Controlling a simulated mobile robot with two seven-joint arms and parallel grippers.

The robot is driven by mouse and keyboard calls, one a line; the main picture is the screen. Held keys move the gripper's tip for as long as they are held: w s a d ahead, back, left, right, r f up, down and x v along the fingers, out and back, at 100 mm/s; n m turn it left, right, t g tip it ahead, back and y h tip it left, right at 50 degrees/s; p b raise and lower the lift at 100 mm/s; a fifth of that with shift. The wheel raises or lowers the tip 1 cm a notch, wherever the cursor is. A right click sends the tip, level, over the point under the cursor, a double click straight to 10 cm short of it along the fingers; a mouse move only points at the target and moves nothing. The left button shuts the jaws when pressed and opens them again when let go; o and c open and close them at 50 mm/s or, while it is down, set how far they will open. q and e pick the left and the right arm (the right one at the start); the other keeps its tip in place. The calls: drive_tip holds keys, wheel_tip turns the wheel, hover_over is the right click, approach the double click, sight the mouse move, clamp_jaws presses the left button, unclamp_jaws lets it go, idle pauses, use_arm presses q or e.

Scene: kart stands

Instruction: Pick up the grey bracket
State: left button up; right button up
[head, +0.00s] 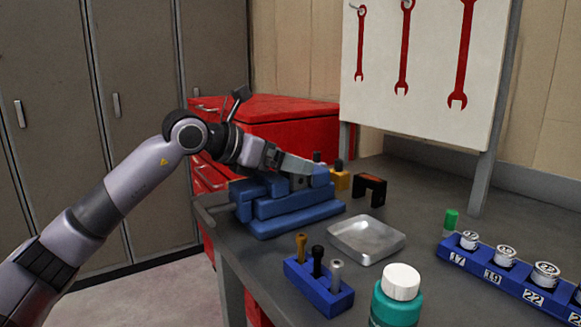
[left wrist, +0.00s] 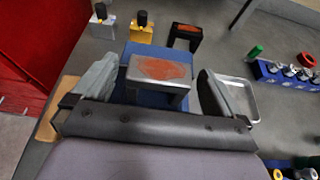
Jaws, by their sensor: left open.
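The grey bracket (left wrist: 158,72) has a flat top with a rusty orange patch and legs below. In the left wrist view it stands over a blue block (left wrist: 148,50). In the head view the bracket (head: 298,183) is mostly hidden behind my finger, on top of the stepped blue stand (head: 290,222). My left gripper (head: 305,170) is open, its fingers on either side of the bracket. In the left wrist view the gripper (left wrist: 157,68) shows gaps between both fingers and the bracket. My right gripper is not in view.
A black bracket (head: 370,190) and a yellow block (head: 342,180) stand behind. A metal tray (head: 366,240), a blue peg holder (head: 318,288), a teal bottle (head: 397,298) and a blue socket rack (head: 500,275) stand on the bench. A red cabinet (head: 290,118) is behind.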

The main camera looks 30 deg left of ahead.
use_arm(q)
drive_tip(key=shift+w, duration=0.1)
drive_tip(key=c, duration=1.3)
